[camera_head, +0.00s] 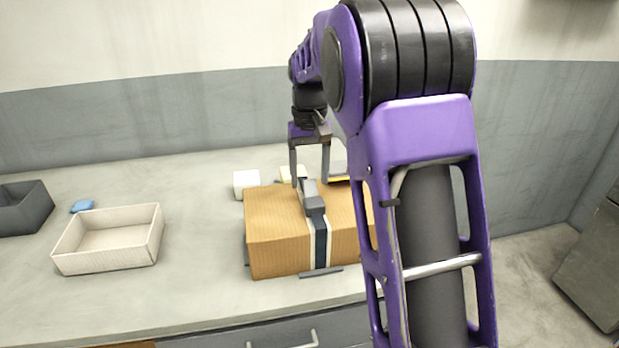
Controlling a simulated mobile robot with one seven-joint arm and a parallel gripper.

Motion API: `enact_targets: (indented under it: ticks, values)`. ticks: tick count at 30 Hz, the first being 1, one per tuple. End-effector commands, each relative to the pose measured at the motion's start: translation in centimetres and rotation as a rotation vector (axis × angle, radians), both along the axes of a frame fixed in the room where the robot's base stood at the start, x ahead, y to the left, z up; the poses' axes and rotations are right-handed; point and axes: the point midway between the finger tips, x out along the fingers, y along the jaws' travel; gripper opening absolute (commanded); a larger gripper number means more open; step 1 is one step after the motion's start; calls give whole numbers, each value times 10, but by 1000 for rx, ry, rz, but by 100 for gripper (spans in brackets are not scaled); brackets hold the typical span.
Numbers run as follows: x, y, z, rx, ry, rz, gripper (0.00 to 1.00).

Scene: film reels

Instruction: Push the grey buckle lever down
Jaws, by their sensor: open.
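The grey buckle lever (311,194) stands on top of a tan ribbed box (275,235). It sits on a dark strap with pale edges (320,244) that runs over the box top and down its front. The lever looks raised and tilted, though its exact angle is hard to tell. My gripper (310,183) is open and points down just above and behind the lever. I cannot tell whether a finger touches the lever. My arm hides the right part of the box.
A cream open tray (62,262), a small blue item (82,206) and a dark grey bin (48,205) stand to the left. A white block (246,184) sits behind the box. The counter (195,250) is clear between tray and box.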

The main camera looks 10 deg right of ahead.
Motion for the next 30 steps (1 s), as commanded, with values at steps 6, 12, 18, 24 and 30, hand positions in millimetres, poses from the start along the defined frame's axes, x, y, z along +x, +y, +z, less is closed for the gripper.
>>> enact_targets:
  ticks: [6, 12, 18, 24, 30]
  values:
    - [0, 0, -4, 0, 0, 0, 70]
    - [0, 0, -3, 0, 0, 0, 54]
    - [0, 0, -3, 0, 0, 0, 18]
    - [0, 0, -3, 0, 0, 0, 0]
    - [1, 0, -1, 0, 13, 0, 0]
